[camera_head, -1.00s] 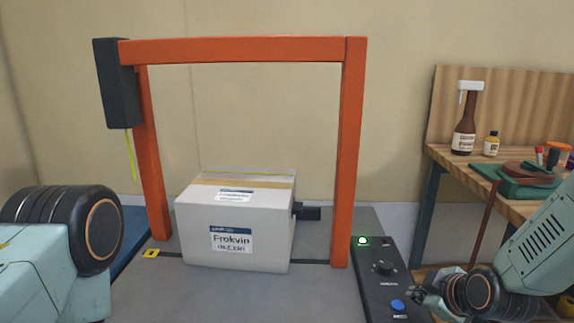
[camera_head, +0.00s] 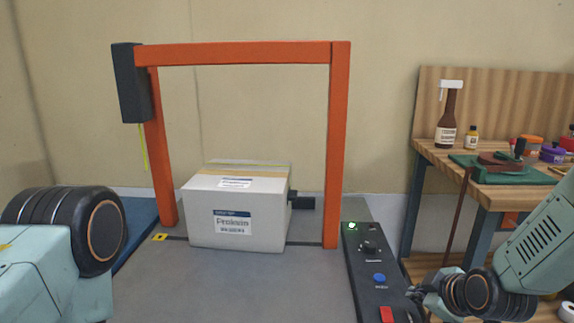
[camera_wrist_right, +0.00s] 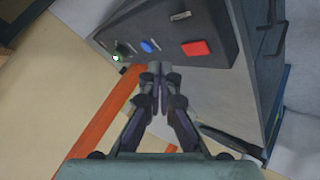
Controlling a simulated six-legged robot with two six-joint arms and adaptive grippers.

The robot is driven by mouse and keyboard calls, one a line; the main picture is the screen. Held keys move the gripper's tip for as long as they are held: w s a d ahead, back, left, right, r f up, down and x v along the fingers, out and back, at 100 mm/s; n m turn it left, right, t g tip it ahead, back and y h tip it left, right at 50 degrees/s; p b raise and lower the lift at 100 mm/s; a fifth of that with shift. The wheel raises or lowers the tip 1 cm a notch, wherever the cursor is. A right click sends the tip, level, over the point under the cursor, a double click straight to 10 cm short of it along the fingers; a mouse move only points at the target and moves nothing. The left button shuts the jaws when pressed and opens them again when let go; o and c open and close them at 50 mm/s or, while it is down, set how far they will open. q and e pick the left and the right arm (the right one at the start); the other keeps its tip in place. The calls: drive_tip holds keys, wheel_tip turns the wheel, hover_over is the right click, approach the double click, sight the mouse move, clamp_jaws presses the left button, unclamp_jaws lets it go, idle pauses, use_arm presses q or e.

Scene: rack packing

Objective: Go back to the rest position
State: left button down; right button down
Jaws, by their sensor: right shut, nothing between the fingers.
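My right gripper (camera_head: 416,292) is at the lower right of the head view, beside the dark control panel (camera_head: 362,285). In the right wrist view my right gripper (camera_wrist_right: 159,72) has its fingers together with nothing between them. The panel (camera_wrist_right: 215,22) appears beyond the fingertips there, with a lit green lamp (camera_wrist_right: 116,58), a blue button (camera_wrist_right: 150,46) and a red button (camera_wrist_right: 195,48). I see no contact between the fingers and the panel. My left arm shows at the lower left of the head view, but its gripper is out of view.
A white labelled box (camera_head: 250,233) sits under an orange frame (camera_head: 335,150), with a dark block (camera_head: 304,203) at its right side. The grey surface before the box is clear.

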drive_tip(key=shift+s+a, duration=0.15)
drive_tip(key=shift+s, duration=0.1)
drive_tip(key=m, duration=0.3)
drive_tip(key=shift+s+f, duration=0.1)
drive_tip(key=shift+s, duration=0.2)
use_arm(q)
drive_tip(key=shift+s+r+p, duration=0.2)
drive_tip(key=shift+r+p, duration=0.1)
drive_tip(key=shift+p, duration=0.05)
use_arm(e)
drive_tip(key=s+a+f+m+g, duration=0.1)
drive_tip(key=s+f, duration=0.5)
drive_tip(key=s, duration=0.6)
drive_tip(key=s+a+f+m+g, duration=0.1)
drive_tip(key=s+f+m+g, duration=0.3)
drive_tip(key=s, duration=0.7)
drive_tip(key=s+a+f+m+g+h, duration=0.1)
drive_tip(key=s+a+f+m+g, duration=0.1)
drive_tip(key=s+f, duration=0.7)
drive_tip(key=s+m+g, duration=0.1)
drive_tip(key=s+g, duration=0.1)
drive_tip(key=s, duration=0.1)
drive_tip(key=shift+s, duration=0.35)
